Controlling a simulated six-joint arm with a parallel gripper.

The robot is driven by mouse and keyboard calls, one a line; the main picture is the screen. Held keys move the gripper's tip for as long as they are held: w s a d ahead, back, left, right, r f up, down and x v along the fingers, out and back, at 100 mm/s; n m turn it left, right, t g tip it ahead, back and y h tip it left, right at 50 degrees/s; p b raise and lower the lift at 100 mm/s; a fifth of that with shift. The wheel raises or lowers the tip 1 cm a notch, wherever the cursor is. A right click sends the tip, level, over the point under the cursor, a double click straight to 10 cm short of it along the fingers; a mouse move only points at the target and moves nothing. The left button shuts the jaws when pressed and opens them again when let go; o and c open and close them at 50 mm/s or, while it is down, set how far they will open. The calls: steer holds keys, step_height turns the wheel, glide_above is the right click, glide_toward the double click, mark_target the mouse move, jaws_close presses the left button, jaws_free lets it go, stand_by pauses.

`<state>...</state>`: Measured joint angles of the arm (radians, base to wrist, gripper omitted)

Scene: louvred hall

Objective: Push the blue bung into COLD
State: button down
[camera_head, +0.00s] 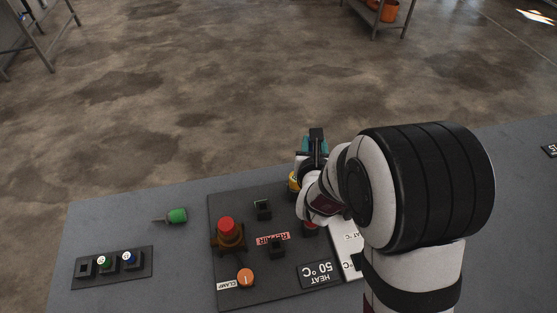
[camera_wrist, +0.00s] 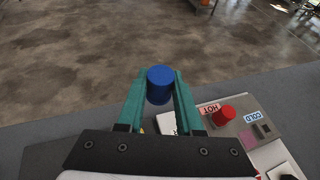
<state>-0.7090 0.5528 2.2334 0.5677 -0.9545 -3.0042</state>
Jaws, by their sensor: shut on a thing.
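My gripper (camera_wrist: 159,100) has teal fingers shut on the blue bung (camera_wrist: 160,85) in the wrist view, its round end up between the fingertips. In the camera_head view the gripper (camera_head: 314,148) is over the back edge of the dark panel, partly hidden by my arm; the bung cannot be made out there. The COLD label (camera_wrist: 250,117) lies on a grey plate to the right in the wrist view, with a small pinkish-dark patch (camera_wrist: 262,131) below it. The bung is apart from that plate.
A red bung (camera_wrist: 223,115) stands beside the HOT label (camera_wrist: 209,108). The dark panel (camera_head: 222,205) holds a red knob (camera_head: 228,231), black switches and an orange dial (camera_head: 246,277). A green-handled tool (camera_head: 177,215) and a small switch block (camera_head: 145,254) lie left.

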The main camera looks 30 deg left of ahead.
steer(key=w+d+f, duration=0.1)
steer(key=w+d, duration=0.4)
steer(key=d, duration=0.6)
steer(key=w+d+f, duration=0.1)
steer(key=w+d, duration=0.5)
steer(key=d, duration=0.5)
steer(key=shift+s+d+f, duration=0.1)
steer(key=shift+d+f, duration=0.05)
steer(key=shift+f, duration=1.65)
steer(key=shift+s+d+f, duration=0.1)
steer(key=shift+f, duration=1.65)
steer(key=shift+f, duration=0.55)
steer(key=shift+c, duration=2.4)
jaws_free()
